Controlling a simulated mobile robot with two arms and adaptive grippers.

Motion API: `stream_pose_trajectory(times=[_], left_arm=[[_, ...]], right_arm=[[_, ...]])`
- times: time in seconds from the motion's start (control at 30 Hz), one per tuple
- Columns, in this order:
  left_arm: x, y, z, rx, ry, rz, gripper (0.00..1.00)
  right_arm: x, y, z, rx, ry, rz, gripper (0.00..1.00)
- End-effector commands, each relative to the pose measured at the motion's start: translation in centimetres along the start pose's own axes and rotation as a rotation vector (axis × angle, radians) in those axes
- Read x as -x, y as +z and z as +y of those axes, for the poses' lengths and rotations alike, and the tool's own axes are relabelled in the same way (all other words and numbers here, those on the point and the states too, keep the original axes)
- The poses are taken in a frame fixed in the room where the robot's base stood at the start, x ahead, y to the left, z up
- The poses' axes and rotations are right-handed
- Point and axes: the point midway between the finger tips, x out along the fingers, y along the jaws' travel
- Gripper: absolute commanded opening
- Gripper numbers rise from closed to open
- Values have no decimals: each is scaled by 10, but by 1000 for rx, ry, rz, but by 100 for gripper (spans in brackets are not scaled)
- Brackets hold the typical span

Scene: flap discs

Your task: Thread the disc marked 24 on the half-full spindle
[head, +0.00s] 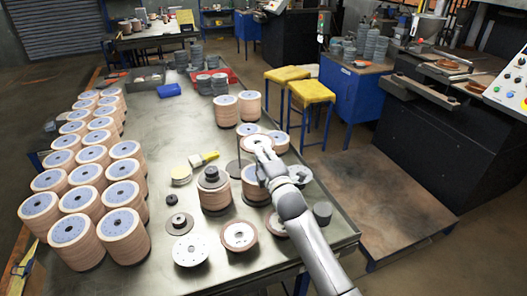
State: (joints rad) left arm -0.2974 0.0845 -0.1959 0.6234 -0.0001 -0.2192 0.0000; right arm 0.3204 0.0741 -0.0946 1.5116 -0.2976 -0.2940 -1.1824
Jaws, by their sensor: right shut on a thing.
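My right gripper (264,153) is shut on a disc (254,142) with a pale top and a brownish rim. It holds the disc above the work table, over or just behind a partly hidden stack of discs (250,188). A thin upright rod (239,150) shows just left of the held disc. I cannot tell whether the disc is around it. Left of that stack stands another stack (215,198) with a dark hub on top. The number 24 is too small to read on any disc. My left gripper is not in view.
Tall disc stacks (122,222) crowd the table's left side. Loose discs (190,250) and (239,236) lie along the front. More stacks (249,106) stand behind the gripper. The middle back of the table (165,125) is clear.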

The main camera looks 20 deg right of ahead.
Motion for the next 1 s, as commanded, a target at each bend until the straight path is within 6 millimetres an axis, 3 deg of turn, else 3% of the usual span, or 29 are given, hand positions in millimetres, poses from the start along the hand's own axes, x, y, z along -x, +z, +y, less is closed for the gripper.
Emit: stream_pose_trajectory(times=[0.2, 0.7, 1.0], left_arm=[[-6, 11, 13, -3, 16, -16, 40], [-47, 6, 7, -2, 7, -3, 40], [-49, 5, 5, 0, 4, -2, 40]], right_arm=[[-4, -1, -6, 1, 5, 1, 0], [-4, -1, -52, 0, 4, 1, 0], [-4, -1, -54, 0, 4, 1, 0]])
